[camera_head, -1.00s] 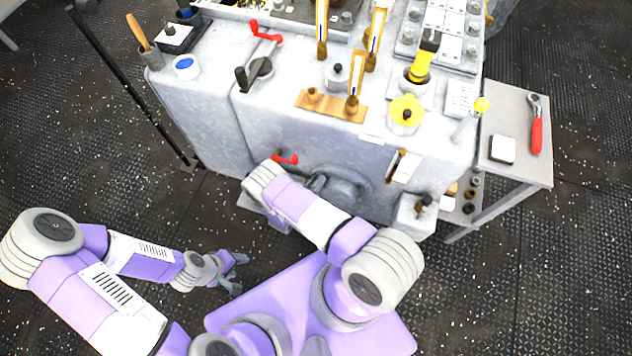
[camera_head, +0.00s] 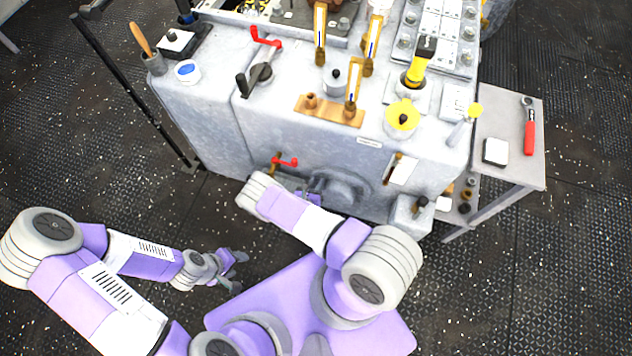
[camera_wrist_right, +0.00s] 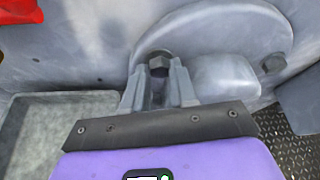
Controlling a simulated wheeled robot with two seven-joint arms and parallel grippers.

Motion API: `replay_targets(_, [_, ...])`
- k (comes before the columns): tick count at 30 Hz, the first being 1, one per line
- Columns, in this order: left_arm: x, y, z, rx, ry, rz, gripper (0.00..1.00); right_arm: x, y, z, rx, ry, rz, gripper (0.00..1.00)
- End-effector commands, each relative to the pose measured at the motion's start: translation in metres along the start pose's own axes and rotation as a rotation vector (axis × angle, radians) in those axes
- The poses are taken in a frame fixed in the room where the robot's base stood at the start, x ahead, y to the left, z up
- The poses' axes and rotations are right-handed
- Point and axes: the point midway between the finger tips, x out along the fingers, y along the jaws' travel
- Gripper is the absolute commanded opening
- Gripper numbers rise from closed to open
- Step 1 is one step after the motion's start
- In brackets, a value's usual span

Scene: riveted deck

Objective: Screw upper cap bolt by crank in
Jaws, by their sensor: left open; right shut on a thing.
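In the right wrist view a dark hexagonal cap bolt (camera_wrist_right: 159,64) sits on the grey round housing, between the fingertips of my right gripper (camera_wrist_right: 159,84). The gripper is shut on this bolt, and its fingers hide the bolt's sides. A second dark bolt (camera_wrist_right: 273,64) shows further right on the same housing. In the head view the round housing (camera_head: 342,186) is low on the front of the machine, and my right arm partly covers the area beside it. A small red crank (camera_head: 285,162) is just above my right wrist. My left gripper (camera_head: 238,271) is open and empty over the floor.
A side table (camera_head: 510,173) with a red-handled wrench (camera_head: 530,130) stands at right.

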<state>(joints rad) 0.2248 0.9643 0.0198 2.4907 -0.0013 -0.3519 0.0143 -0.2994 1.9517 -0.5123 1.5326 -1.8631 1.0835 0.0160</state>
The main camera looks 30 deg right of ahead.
Motion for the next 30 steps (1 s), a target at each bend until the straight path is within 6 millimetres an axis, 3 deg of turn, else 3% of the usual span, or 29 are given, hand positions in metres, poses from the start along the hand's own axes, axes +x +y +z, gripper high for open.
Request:
replay_targets(11, [-0.0015,0.0005,0.0001,0.000,0.000,0.000,0.52,-0.0006,-0.0002,-0.0008,0.025,0.002,0.009,0.00])
replay_targets(12, [-0.0015,0.0005,0.0001,0.000,0.000,0.000,0.52,-0.0006,-0.0002,-0.0009,0.025,0.002,0.009,0.28])
replay_targets(17, [-0.0015,0.0005,0.0001,0.000,0.000,0.000,0.52,-0.0005,-0.0003,-0.0008,0.024,0.002,0.009,0.52])
replay_targets(30, [0.0036,-0.0014,-0.0002,0.000,0.000,0.000,0.52,0.0007,-0.0001,-0.0022,-0.020,0.001,-0.012,0.52])
